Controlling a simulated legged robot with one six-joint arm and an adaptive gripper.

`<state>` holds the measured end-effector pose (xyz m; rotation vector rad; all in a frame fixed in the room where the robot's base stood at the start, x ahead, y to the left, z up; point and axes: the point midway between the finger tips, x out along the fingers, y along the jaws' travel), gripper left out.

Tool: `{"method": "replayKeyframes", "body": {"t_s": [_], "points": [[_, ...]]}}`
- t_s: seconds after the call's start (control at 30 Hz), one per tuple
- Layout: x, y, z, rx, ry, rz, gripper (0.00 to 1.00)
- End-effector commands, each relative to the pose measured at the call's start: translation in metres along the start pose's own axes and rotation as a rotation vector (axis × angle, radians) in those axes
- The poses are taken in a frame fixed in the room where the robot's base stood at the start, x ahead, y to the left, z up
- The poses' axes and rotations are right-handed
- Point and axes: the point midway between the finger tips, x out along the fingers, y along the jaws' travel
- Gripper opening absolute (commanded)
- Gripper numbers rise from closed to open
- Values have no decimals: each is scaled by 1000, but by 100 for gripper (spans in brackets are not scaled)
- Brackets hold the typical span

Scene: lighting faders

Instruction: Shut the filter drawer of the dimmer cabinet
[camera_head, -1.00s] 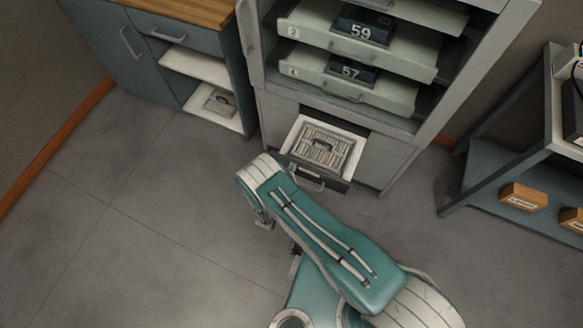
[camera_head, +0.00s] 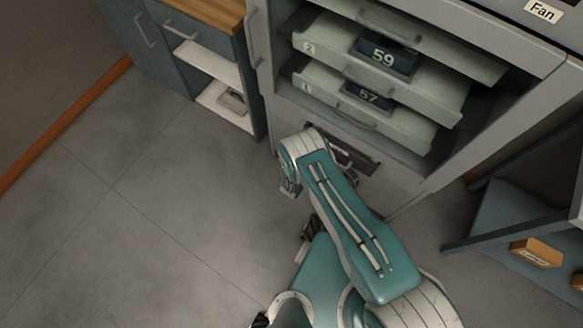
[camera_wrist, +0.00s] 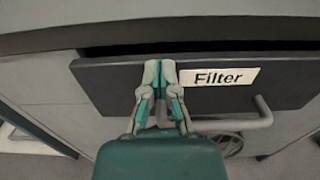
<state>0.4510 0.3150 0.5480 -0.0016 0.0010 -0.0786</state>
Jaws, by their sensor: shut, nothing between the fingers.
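The filter drawer (camera_wrist: 110,85) has a dark front with a white "Filter" label and a grey bar handle (camera_wrist: 262,122) in the wrist view. A dark gap runs along its top edge, and the front appears to stand slightly out from the cabinet. My gripper (camera_wrist: 161,68) is shut and empty, its fingertips at the drawer front just left of the label; contact is hard to confirm. In the head view my arm hides most of the drawer (camera_head: 357,163) and my gripper. The dimmer cabinet (camera_head: 395,185) is grey.
Shelf trays marked 59 (camera_head: 440,100) and 57 (camera_head: 400,128) jut out above the drawer. A blue cabinet (camera_head: 190,85) with open shelves stands left. A dark rack (camera_head: 510,225) with an orange box (camera_head: 536,253) stands right. Floor at left is clear.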

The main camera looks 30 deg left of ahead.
Motion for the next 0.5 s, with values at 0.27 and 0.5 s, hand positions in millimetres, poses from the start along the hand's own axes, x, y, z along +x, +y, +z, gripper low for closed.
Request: {"method": "replayKeyframes", "body": {"t_s": [0.27,0.5], "points": [[18,0,0,1,1,-1,0],[22,0,1,4,0,-2,0]]}}
